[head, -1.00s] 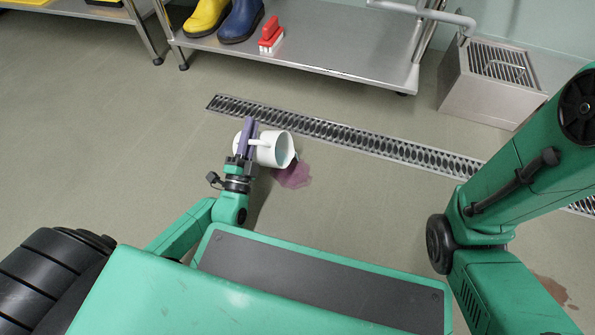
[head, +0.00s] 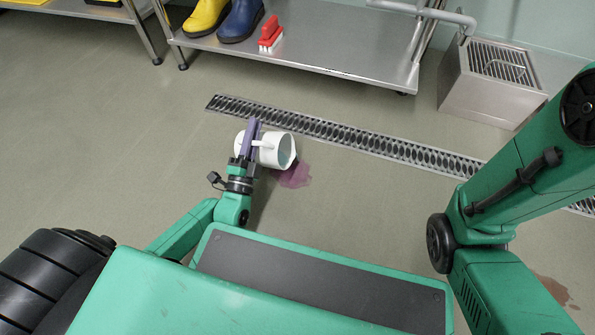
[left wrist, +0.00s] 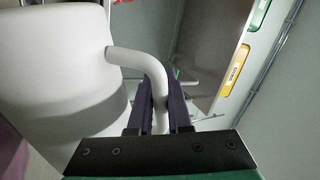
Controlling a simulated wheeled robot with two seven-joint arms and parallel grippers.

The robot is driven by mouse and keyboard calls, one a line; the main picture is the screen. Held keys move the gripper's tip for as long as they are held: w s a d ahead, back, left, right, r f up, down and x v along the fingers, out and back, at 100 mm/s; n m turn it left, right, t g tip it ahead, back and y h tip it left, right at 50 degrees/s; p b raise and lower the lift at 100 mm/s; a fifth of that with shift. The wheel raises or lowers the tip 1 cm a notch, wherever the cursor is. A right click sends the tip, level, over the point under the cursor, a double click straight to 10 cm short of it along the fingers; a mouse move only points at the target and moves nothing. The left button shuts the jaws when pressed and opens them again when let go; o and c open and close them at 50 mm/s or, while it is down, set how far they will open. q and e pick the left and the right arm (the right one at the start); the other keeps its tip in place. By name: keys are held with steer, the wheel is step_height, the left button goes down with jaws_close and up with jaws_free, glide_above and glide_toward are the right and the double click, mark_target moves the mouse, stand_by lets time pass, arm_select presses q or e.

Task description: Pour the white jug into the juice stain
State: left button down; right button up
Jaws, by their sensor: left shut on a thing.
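The white jug (head: 274,150) lies tilted on its side in the air, with its mouth toward the right. My left gripper (head: 253,136) is shut on its handle; in the left wrist view, the purple fingers (left wrist: 160,100) close around the handle (left wrist: 150,66) beside the white jug body (left wrist: 58,85). The purple-pink juice stain (head: 292,176) is on the floor just below and right of the jug's mouth, partly hidden by the jug. I see no stream of liquid. My right gripper is out of view.
A metal floor drain (head: 340,136) runs behind the jug. A steel shelf (head: 340,45) with boots (head: 240,20) and a red brush (head: 270,34) stands beyond. A steel box (head: 490,85) is at back right. A brown stain (head: 553,291) lies at lower right.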

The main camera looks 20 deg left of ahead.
mark_target(264, 143)
arm_select(q)
steer(key=shift+d+m+h, duration=0.4)
steer(key=shift+d+m, duration=0.5)
steer(key=shift+d, duration=0.05)
stand_by(0.8)
steer(key=shift+s+d+r+m+t+h, duration=0.15)
steer(key=shift+d+r+m+h, duration=0.1)
steer(key=shift+d+m+h, duration=0.3)
steer(key=shift+d+r+m+t+h, duration=0.15)
steer(key=shift+d+r+m+h, duration=0.2)
steer(key=shift+m, duration=0.4)
stand_by(0.5)
